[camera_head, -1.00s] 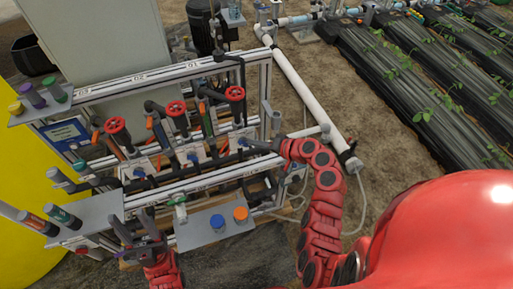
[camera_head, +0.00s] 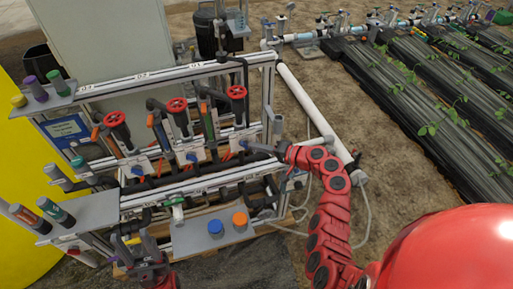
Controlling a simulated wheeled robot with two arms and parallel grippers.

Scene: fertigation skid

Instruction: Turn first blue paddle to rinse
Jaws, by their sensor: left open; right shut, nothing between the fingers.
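Three small blue paddles sit in a row on the skid's white valve plates: a left one (camera_head: 137,170), a middle one (camera_head: 192,157) and a right one (camera_head: 243,143). The rail label above the right one seems to read 01, though the print is small. My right gripper (camera_head: 248,146) is shut with nothing in it, its tip at or very near the right paddle. I cannot tell whether they touch. The tip partly hides that paddle. My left gripper (camera_head: 130,241) is open and empty at the skid's lower front, left of the grey shelf.
Red handwheels (camera_head: 177,105) on black pipes rise behind the paddles. A grey shelf (camera_head: 198,243) carries a blue cap (camera_head: 216,228) and an orange cap (camera_head: 240,221).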

